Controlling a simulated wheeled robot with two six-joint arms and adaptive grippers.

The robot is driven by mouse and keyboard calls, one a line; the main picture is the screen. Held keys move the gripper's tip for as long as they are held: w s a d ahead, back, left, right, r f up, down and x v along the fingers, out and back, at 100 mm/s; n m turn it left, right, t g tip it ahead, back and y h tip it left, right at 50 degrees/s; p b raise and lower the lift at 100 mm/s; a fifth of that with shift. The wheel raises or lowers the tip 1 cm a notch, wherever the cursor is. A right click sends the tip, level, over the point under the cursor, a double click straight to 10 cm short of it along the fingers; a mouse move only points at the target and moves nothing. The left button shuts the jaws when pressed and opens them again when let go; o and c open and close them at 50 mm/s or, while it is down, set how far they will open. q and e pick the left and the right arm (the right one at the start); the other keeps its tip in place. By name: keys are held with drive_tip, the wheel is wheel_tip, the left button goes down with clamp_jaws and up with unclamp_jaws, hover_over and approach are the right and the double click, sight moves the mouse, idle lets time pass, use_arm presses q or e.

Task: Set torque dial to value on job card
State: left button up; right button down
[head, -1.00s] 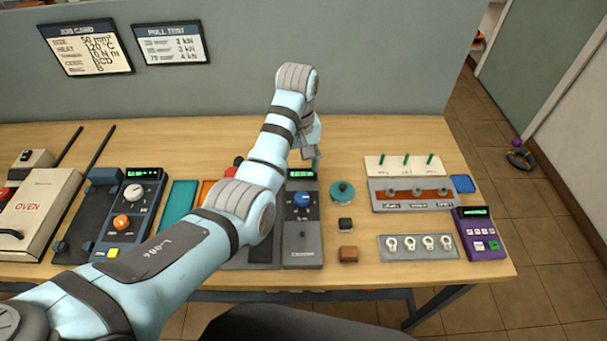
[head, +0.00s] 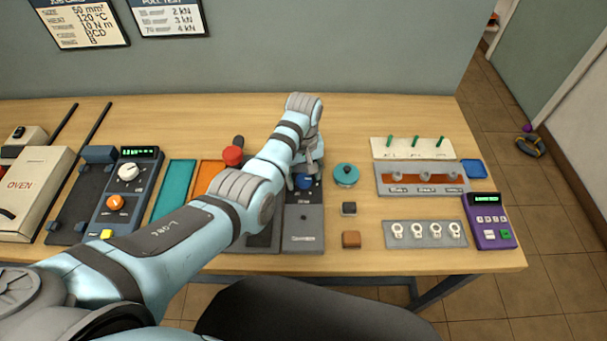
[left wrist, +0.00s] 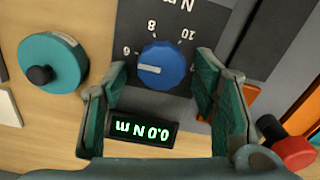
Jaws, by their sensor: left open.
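The blue torque dial (left wrist: 163,65) sits on a dark grey panel, its white mark pointing left in the left wrist view, near the 6. The numbers 6, 8 and 10 and "N m" are printed around it. Its green display (left wrist: 142,130) reads 0.0 N m, upside down there. My left gripper (left wrist: 162,63) is open, its fingertips on either side of the dial; I cannot tell whether they touch it. In the head view the dial (head: 304,182) shows just below my left gripper (head: 305,170). The job card (head: 83,22) reads torque 10 N m. My right gripper is out of view.
A red knob (head: 233,156) stands left of the gripper, and a teal round piece (head: 346,175) right of it. An oven (head: 36,190) and a unit with white and orange dials (head: 128,195) are further left. A purple meter (head: 489,221) is at the right.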

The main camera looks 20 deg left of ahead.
use_arm(q)
drive_tip(key=shift+s+r, duration=0.25)
drive_tip(key=shift+c, duration=0.9)
drive_tip(key=c, duration=1)
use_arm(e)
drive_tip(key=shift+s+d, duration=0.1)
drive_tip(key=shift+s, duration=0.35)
